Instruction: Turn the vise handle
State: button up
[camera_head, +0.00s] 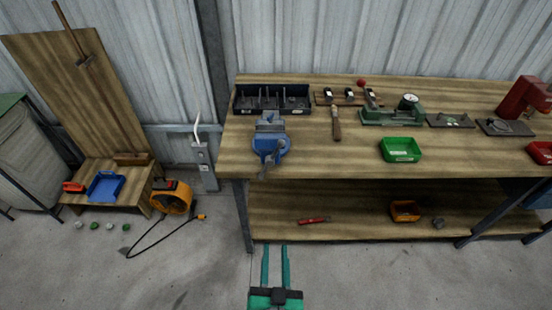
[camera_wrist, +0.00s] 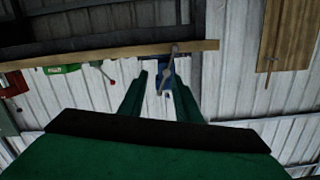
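A blue vise (camera_head: 269,143) is mounted at the front left edge of the wooden workbench (camera_head: 310,160). Its grey handle (camera_head: 268,160) hangs at its front, over the bench edge. My green gripper (camera_head: 275,268) is open and empty at the bottom middle of the head view, its two fingers apart and pointing toward the bench. It is in front of the bench and clear of the vise. In the wrist view, which appears upside down, the vise (camera_wrist: 160,75) and its handle (camera_wrist: 167,70) show beyond and between the fingers (camera_wrist: 162,90).
Behind the vise stands a black tool tray (camera_head: 272,98). To its right are a wooden-handled tool (camera_head: 337,124), a green bin (camera_head: 400,150) and a green gauge device (camera_head: 395,113). The lower shelf (camera_head: 360,222) holds a red tool (camera_head: 314,220) and an orange bin (camera_head: 405,211).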

jog(key=m+t, duration=0.1)
jog(key=m, duration=0.1)
send_near(276, 154)
jog(key=w, duration=0.8)
jog(key=shift+f, duration=0.1)
jog(key=shift+c, duration=0.5)
grip_shut()
